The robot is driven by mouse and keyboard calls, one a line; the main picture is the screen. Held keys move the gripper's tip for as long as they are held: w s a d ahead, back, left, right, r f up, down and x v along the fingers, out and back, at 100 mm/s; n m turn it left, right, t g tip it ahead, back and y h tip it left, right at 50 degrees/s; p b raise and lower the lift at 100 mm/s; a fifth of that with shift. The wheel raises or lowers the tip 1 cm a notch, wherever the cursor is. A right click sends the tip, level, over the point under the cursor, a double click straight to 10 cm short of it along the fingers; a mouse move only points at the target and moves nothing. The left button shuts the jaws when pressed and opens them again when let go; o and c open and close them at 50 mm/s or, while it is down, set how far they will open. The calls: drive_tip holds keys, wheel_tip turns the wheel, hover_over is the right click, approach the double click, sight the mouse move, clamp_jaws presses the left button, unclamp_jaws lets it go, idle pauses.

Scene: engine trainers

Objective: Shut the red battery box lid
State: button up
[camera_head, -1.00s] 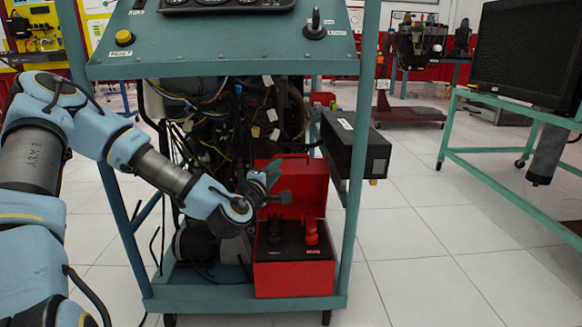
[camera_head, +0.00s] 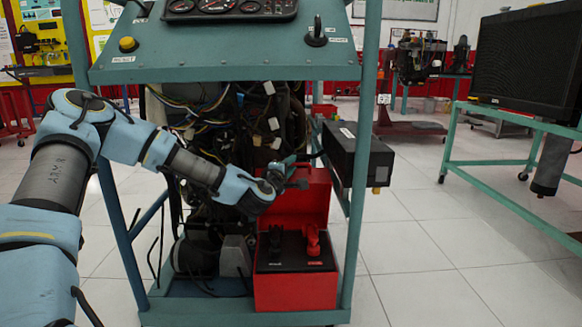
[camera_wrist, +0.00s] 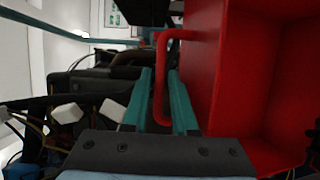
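The red battery box (camera_head: 295,290) stands on the lower shelf of the teal engine stand. Its red lid (camera_head: 312,200) is raised, standing up at the back of the box. Inside the box are a black clamp and a red clamp (camera_head: 311,238). My gripper (camera_head: 290,163) is at the upper left of the lid. In the wrist view, the red handle (camera_wrist: 161,80) on the lid lies between my two teal fingers (camera_wrist: 163,98), which stand apart. The lid's hollow side (camera_wrist: 265,75) is to the right. Whether both fingers touch the handle is hard to tell.
A black box (camera_head: 355,155) juts out on the stand's right side, close to the lid. Engine wiring (camera_head: 215,120) hangs behind and left of my gripper. Stand posts (camera_head: 362,150) flank the box. Open tiled floor lies to the right.

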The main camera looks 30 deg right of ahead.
clamp_jaws()
idle(1.4)
